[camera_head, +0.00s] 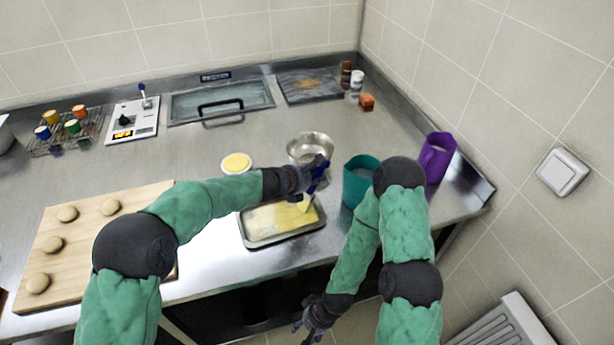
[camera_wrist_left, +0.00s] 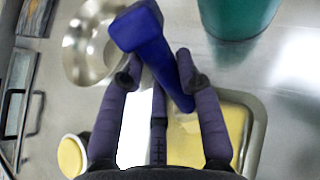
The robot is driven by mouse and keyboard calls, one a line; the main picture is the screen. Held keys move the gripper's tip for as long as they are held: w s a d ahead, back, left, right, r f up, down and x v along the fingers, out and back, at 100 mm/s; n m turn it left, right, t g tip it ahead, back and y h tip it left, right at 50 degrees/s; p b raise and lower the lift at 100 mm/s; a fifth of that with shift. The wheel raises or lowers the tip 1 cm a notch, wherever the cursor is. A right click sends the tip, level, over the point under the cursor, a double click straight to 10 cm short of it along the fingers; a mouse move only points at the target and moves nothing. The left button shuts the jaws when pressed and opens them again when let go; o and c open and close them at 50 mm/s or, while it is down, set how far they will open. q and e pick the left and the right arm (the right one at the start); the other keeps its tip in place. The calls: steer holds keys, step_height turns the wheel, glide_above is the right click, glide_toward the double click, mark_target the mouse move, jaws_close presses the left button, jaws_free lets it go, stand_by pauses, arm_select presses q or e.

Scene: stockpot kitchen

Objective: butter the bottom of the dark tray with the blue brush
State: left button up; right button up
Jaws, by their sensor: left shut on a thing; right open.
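The dark tray (camera_head: 287,238) lies near the front edge of the counter. Its bottom shows a yellow layer, patchy and paler toward the left. My left gripper (camera_head: 312,178) is shut on the blue brush (camera_head: 320,170), above the tray's right back part. The brush's pale yellow bristles (camera_head: 305,203) point down at the tray; I cannot tell whether they touch it. In the left wrist view the blue handle (camera_wrist_left: 150,38) slants between the fingers, and the tray's rim (camera_wrist_left: 260,120) shows at right. My right gripper (camera_head: 312,318) is open and empty, low before the counter.
A small dish of yellow butter (camera_head: 237,162) and a metal bowl (camera_head: 311,147) stand behind the tray. A teal container (camera_head: 357,187) and a purple pitcher (camera_head: 436,160) stand at right. A wooden board (camera_head: 80,262) with several dough balls lies at left.

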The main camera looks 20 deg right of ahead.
mark_target(322, 173)
arm_select(q)
steer(key=shift+w+d+p, duration=0.1)
steer(key=shift+d+p, duration=0.4)
steer(key=shift+d, duration=1.3)
steer(key=shift+w+a+p, duration=0.4)
steer(key=shift+w+a, duration=0.2)
steer(key=shift+w, duration=0.2)
steer(key=shift+s+a+f+b, duration=0.1)
steer(key=shift+a+b, duration=0.25)
steer(key=shift+a, duration=9.6)
steer(key=w+d+p, duration=0.1)
steer(key=d, duration=1.6)
steer(key=shift+w+d+p, duration=0.3)
steer(key=shift+d+p, duration=0.05)
